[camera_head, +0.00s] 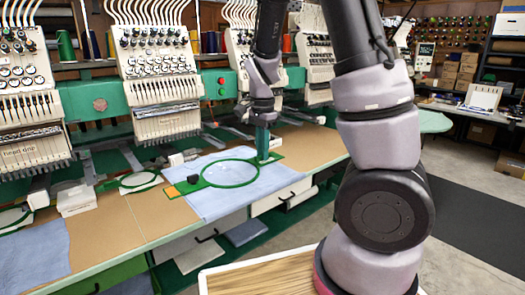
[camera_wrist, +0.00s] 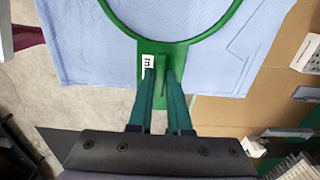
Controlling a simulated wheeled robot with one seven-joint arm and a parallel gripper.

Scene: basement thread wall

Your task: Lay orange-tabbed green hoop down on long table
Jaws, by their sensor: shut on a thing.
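The green hoop (camera_head: 231,185) has a flat tab at each end, and the left one carries an orange patch. My gripper (camera_head: 263,152) is shut on the right-hand tab. In the wrist view, the hoop (camera_wrist: 195,40) runs off the top edge, and its tab with a white label sits between the fingers of my gripper (camera_wrist: 161,78). The hoop lies flat over a light blue cloth on the long table (camera_head: 115,222). I cannot tell whether it touches the cloth or hangs slightly above it. The orange patch is out of the wrist view.
Embroidery machine heads (camera_head: 160,65) line the back of the table. Another green hoop (camera_head: 138,181) lies to the left, near white blocks. A small dark block (camera_head: 192,179) shows by the hoop's left tab. Bare brown tabletop (camera_head: 310,147) shows at right. A wooden-topped surface (camera_head: 265,278) stands in front.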

